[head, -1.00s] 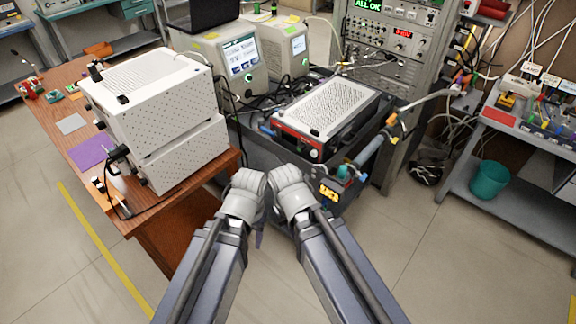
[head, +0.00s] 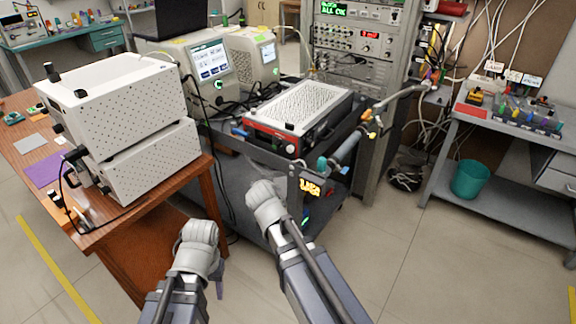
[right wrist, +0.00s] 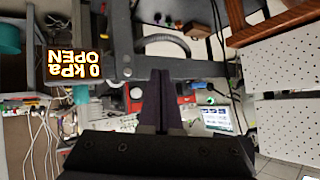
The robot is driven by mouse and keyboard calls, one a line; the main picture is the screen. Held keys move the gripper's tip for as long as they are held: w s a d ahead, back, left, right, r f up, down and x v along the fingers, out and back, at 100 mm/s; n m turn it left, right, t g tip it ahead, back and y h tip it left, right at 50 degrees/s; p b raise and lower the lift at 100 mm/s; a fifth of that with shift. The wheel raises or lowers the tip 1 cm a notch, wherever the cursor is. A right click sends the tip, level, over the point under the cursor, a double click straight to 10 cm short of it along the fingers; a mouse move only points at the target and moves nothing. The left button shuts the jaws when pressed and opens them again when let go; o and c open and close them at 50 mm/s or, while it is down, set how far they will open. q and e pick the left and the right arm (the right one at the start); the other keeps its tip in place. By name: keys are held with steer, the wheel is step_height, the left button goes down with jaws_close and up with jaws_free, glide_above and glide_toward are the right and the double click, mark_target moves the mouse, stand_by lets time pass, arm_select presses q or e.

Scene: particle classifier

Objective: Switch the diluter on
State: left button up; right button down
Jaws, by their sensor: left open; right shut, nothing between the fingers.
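I cannot tell by a readable label which device is the diluter. A low box with a red front and perforated white top (head: 300,108) sits on the grey cart. Two perforated white boxes (head: 125,105) are stacked on the wooden desk. My left gripper (head: 219,286) hangs low in front of the desk, mostly hidden behind its wrist; it is open and touches nothing. My right arm reaches toward the cart's front edge; its fingers are hidden in the head view. In the right wrist view, upside down, my right gripper (right wrist: 160,88) is shut and empty, before the cart frame.
An orange display (head: 310,186) on the cart front reads "0 kPa OPEN" in the wrist view. Two beige units with screens (head: 210,68) stand behind. A pipe (head: 350,143) sticks out at the cart's right. A teal bin (head: 470,180) stands right. The floor at right front is clear.

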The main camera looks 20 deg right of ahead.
mark_target(290, 149)
arm_select(q)
step_height(290, 149, down, 10)
steer(key=b, duration=0.7)
steer(key=shift+b, duration=0.4)
arm_select(e)
steer(key=w+d+m+t+y, duration=0.1)
steer(key=w+d+m+t, duration=0.2)
steer(key=w+t, duration=0.2)
steer(key=shift+w+t, duration=0.4)
steer(key=shift+w, duration=0.85)
arm_select(q)
steer(key=shift+r, duration=0.1)
arm_select(e)
steer(key=w+d, duration=0.4)
steer(key=d, duration=0.1)
steer(key=shift+w+d, duration=0.25)
steer(key=shift+d, duration=0.05)
steer(key=shift+w+d, duration=0.45)
steer(key=shift+d, duration=0.25)
steer(key=shift+w+d, duration=0.1)
steer(key=shift+d, duration=0.05)
steer(key=shift+w+d, duration=0.2)
steer(key=shift+d, duration=0.05)
